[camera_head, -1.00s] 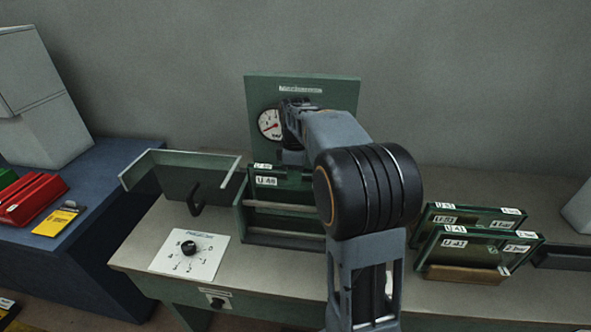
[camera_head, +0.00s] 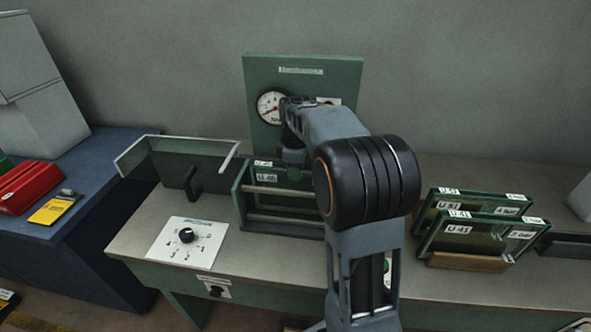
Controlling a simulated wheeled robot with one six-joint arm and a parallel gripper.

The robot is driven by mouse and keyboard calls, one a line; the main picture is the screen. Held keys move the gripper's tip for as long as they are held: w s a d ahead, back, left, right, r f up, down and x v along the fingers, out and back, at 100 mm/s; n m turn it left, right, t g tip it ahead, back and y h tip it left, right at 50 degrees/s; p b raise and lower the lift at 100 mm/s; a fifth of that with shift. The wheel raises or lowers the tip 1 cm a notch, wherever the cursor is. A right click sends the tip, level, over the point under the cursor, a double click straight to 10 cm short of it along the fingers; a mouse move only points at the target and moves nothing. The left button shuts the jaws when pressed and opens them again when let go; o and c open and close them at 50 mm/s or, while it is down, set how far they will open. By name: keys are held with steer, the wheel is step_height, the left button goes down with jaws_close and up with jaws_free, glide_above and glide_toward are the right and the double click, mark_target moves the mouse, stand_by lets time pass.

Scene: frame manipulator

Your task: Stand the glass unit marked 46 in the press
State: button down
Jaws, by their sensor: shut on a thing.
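The glass unit marked 46 (camera_head: 264,177) is upright inside the green press (camera_head: 241,205), behind its horizontal bars. Its label, small and blurred, shows at its upper left. My gripper (camera_head: 293,160) is over the unit's top edge and shut on it. My arm hides the right part of the unit and press, and the fingertips are hard to make out. I cannot tell whether the unit's bottom edge rests on the press floor. The press's guard (camera_head: 135,157) with its black handle stands swung out to the left.
A dial plate (camera_head: 187,241) lies on the bench left of the press, and a gauge (camera_head: 270,107) is on the green panel behind. Two other glass units (camera_head: 460,228) stand in a wooden rack at right. Red clamps (camera_head: 32,187) and a yellow card (camera_head: 52,210) lie on the blue bench.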

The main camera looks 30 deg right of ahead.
steer(key=shift+f, duration=0.25)
stand_by(0.7)
steer(key=c, duration=0.9)
jaws_free()
steer(key=shift+f, duration=0.1)
step_height(320, 180, up, 14)
steer(key=shift+s+p, duration=0.1)
steer(key=shift+p, duration=0.35)
steer(key=s+a+f+m+t, duration=0.1)
steer(key=s+a+f+m, duration=0.2)
steer(key=s, duration=0.3)
steer(key=s+a+f+m+t, duration=0.1)
steer(key=s+a+f+m, duration=0.2)
steer(key=s+f, duration=0.3)
steer(key=s+a+f+m+t, duration=0.1)
steer(key=s+a+f+m, duration=0.3)
steer(key=s+m, duration=0.1)
steer(key=shift+s+f+t, duration=0.2)
steer(key=shift+s+t, duration=0.2)
steer(key=shift+s, duration=0.35)
